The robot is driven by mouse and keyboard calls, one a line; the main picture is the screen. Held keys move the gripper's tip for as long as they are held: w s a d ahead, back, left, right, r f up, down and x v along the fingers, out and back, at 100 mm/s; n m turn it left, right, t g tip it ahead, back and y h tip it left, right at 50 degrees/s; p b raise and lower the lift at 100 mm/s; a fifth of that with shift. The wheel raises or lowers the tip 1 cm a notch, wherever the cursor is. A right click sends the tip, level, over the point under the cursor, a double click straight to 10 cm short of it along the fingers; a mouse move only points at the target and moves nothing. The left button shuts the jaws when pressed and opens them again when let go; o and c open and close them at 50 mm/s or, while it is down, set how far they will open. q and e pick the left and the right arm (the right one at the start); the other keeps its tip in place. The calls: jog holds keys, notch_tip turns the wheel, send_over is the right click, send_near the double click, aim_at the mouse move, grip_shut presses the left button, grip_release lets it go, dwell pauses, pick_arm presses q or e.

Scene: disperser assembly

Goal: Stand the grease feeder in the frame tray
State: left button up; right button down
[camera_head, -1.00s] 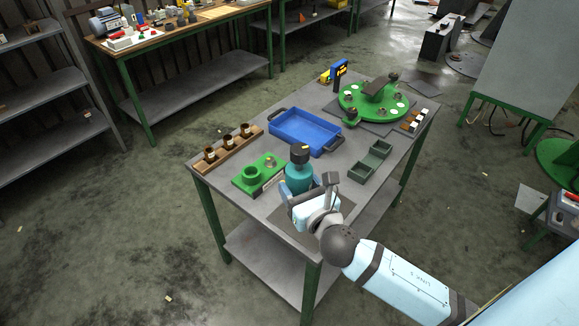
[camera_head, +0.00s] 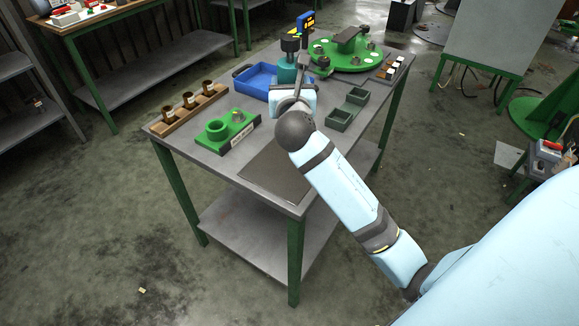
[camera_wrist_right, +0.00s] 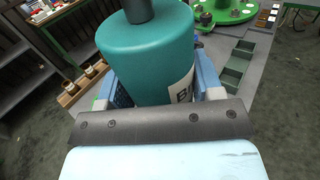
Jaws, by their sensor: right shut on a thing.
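The grease feeder is a teal bottle (camera_head: 287,74) with a dark neck and cap; it is upright. My right gripper (camera_head: 290,90) is shut on its body. In the right wrist view, the feeder (camera_wrist_right: 150,50) fills the space between the blue fingers of the gripper (camera_wrist_right: 160,92), and part of a white label shows. The blue tray with dark handles (camera_head: 254,81), which I take as the frame tray, lies on the table behind and left of the gripper. The feeder and gripper hide its right part. I cannot tell the feeder's height over it. My left gripper is out of view.
A green fixture (camera_head: 216,132) and a wooden rack with brown cups (camera_head: 189,104) stand left. Dark green bins (camera_head: 348,108) stand right. A bare dark mat (camera_head: 275,172) lies at the front.

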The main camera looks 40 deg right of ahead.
notch_tip(320, 180, down, 20)
jog(key=b, duration=0.5)
jog(key=shift+r, duration=0.2)
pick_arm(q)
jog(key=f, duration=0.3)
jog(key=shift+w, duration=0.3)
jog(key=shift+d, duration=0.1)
pick_arm(e)
jog(key=c, duration=0.7)
grip_release()
jog(key=shift+f, duration=0.25)
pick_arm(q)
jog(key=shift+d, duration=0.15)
pick_arm(e)
jog(key=o, duration=0.4)
jog(key=shift+o, duration=0.2)
